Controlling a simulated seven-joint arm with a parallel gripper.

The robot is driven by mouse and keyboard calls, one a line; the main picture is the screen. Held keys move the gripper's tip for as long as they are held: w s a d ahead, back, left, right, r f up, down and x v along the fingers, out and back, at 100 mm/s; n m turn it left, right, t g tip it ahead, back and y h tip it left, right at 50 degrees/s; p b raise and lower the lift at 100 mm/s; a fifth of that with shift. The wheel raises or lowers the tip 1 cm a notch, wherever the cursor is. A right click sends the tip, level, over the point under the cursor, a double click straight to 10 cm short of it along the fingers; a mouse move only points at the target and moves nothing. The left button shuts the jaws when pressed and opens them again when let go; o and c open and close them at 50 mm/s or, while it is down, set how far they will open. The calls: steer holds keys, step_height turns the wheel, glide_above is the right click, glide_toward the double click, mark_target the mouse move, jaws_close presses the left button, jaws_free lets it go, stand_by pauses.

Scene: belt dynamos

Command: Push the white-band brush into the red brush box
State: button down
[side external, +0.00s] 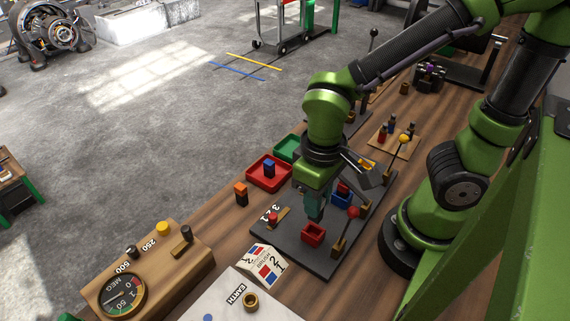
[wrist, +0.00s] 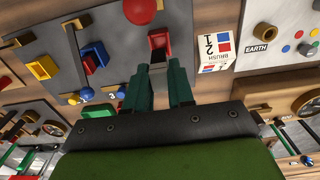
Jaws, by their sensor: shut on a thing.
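The red brush box (side external: 312,234) is a small open box on the dark plate; it also shows in the wrist view (wrist: 159,36). My gripper (side external: 315,212) points down, with its teal fingertips close to the box in the side external view. In the wrist view my gripper (wrist: 166,68) has its fingertips just below the red box in the picture.
A blue box (side external: 342,199) and a red-knobbed lever (side external: 353,212) stand on the plate (side external: 283,246). A red tray (side external: 268,176) holds a blue-topped brush. An orange-topped block (side external: 240,194) stands on the wood. A brush card (side external: 262,265) and a meter box (side external: 150,270) are nearer the camera.

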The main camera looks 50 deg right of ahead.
steer(key=shift+f, duration=1.35)
steer(key=shift+f, duration=1.85)
steer(key=c, duration=0.9)
jaws_free()
step_height(320, 180, up, 17)
steer(key=shift+f, duration=0.1)
